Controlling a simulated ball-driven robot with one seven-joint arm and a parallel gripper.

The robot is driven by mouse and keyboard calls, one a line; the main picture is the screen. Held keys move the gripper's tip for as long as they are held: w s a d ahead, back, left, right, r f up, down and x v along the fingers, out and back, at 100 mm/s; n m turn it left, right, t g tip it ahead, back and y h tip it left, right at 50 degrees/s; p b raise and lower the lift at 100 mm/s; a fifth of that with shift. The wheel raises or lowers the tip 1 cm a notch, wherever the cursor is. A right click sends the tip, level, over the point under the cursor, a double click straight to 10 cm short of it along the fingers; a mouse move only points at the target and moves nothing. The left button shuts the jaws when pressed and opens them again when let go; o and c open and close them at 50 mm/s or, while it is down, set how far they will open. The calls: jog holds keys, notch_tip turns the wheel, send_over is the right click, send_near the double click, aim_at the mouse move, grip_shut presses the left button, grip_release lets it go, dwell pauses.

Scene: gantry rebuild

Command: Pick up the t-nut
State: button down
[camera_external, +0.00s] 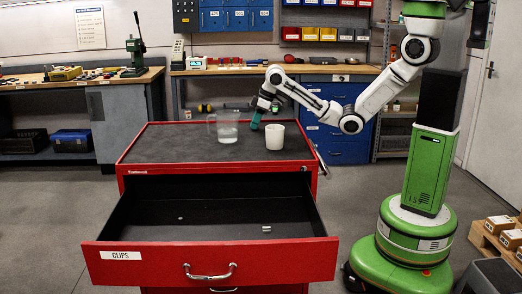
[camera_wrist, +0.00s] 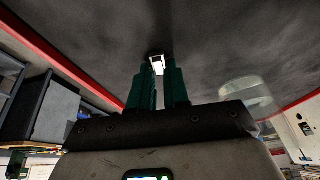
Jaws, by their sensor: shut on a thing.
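My gripper (camera_external: 256,121) is low over the top of the red tool cabinet, just left of and behind a white cup. In the wrist view its green fingers (camera_wrist: 158,84) are shut on a small pale, blocky piece, the t-nut (camera_wrist: 157,65), which shows at the fingertips. The t-nut is hidden or too small to see in the external view. Whether it still touches the dark mat is not clear.
The white cup (camera_external: 275,137) and a clear glass (camera_external: 227,129) stand close by on the cabinet top (camera_external: 165,145). The open drawer labelled CLIPS (camera_external: 121,255) holds small metal pieces (camera_external: 266,228). The mat's left part is clear.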

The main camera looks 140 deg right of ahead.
jog(key=shift+r, duration=0.15)
jog(key=shift+r, duration=0.2)
notch_tip(320, 180, up, 2)
jog(key=shift+r+b, duration=0.2)
jog(key=shift+b, duration=0.2)
jog(key=s+a+r+p, duration=0.9)
jog(key=a+r+p, duration=0.1)
jog(key=p, duration=0.1)
jog(key=shift+s+p, duration=0.3)
